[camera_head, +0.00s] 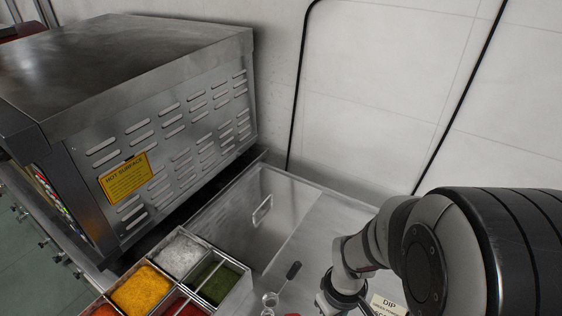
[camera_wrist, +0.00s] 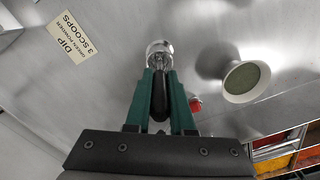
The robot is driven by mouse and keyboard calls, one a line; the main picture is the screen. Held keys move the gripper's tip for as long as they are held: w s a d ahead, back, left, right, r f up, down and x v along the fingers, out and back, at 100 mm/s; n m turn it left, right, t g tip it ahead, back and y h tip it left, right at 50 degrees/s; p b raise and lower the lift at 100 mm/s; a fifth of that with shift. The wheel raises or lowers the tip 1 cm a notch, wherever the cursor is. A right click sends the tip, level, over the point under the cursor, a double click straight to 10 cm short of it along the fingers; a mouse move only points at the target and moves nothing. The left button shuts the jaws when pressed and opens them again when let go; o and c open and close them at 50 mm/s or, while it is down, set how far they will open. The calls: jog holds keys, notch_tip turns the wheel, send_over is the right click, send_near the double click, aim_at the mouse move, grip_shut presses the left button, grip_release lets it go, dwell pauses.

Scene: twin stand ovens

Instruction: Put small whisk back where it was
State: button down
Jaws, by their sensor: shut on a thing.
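My gripper (camera_wrist: 160,88) has green fingers and is shut on the black handle of the small whisk (camera_wrist: 159,105) in the wrist view. The handle lies between the fingers. Its metal end points toward the top of the picture, at a round silvery shape; I cannot tell whether that shape is part of it or a cup beyond. In the head view my wrist is at the lower edge, and the fingers and the whisk are out of frame.
A white bowl of green powder (camera_wrist: 246,78) and a small red thing (camera_wrist: 195,104) are right of the fingers. Powder bins (camera_head: 180,255) stand left, beside an oven (camera_head: 170,140). A label (camera_head: 388,305) lies right.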

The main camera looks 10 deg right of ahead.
jog(key=shift+f, duration=0.4)
jog(key=c, duration=0.8)
grip_release()
jog(key=shift+f, duration=0.15)
jog(key=r, duration=1.2)
jog(key=shift+s+a+r, duration=0.15)
jog(key=shift+a+r, duration=0.05)
jog(key=shift+a, duration=0.1)
jog(key=s+a+m, duration=0.2)
jog(key=s+a, duration=0.1)
jog(key=s+a+r+m+y, duration=0.1)
jog(key=s+a+m, duration=0.5)
jog(key=shift+s+a+r+y, duration=0.15)
jog(key=shift+s+a+y, duration=0.15)
jog(key=shift+s+y, duration=0.1)
